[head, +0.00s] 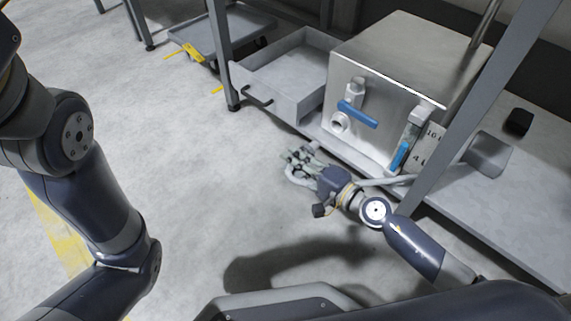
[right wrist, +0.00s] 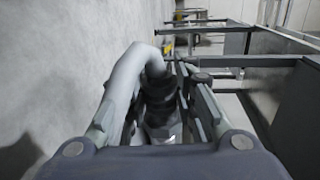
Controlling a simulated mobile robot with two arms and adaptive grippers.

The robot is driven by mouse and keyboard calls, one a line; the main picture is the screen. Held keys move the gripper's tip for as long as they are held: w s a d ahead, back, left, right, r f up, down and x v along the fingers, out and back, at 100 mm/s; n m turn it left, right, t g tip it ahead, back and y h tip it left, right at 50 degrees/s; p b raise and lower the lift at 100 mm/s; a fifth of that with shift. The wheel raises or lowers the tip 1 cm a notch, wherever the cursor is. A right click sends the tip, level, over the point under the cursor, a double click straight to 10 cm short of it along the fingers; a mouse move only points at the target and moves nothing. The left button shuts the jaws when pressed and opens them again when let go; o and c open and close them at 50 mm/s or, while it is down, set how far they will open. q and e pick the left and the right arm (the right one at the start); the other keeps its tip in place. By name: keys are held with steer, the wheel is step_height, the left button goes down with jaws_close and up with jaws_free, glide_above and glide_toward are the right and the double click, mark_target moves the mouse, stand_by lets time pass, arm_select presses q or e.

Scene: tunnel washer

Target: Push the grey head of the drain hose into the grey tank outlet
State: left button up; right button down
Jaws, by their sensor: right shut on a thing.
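The steel tank (head: 375,75) stands on a low bench in the head view. The grey tank outlet (head: 340,122) is a round, pale opening low on its front, below a blue-handled valve (head: 357,113). My right gripper (head: 297,158) is in front of the bench, to the lower left of the outlet and apart from it. It is shut on the dark grey head (right wrist: 158,92) of the drain hose in the right wrist view. The pale hose (right wrist: 122,82) bends back along the left finger there. My left gripper is outside the head view; only its arm shows.
A second blue-handled valve (head: 407,140) sits on the tank's right side. A slanting grey post (head: 470,115) stands in front of the bench. An open metal tray (head: 285,75) is left of the tank. The floor left of my right gripper is clear.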

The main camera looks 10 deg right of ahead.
mark_target(317, 144)
steer(key=shift+w+a+f, duration=0.15)
steer(key=shift+w+f, duration=0.1)
steer(key=shift+f, duration=0.15)
steer(key=shift+w+d+b, duration=0.7)
steer(key=shift+w+d, duration=0.2)
steer(key=shift+d, duration=0.3)
steer(key=shift+w+d+b, duration=0.7)
steer(key=shift+w+d, duration=0.2)
steer(key=shift+d, duration=0.25)
steer(key=shift+w+d+b, duration=0.7)
steer(key=shift+w+d, duration=0.2)
steer(key=shift+d, duration=0.3)
steer(key=shift+r, duration=0.1)
steer(key=shift+d, duration=0.1)
steer(key=shift+w+d+b, duration=0.55)
steer(key=shift+d+b, duration=0.1)
steer(key=shift+b, duration=0.1)
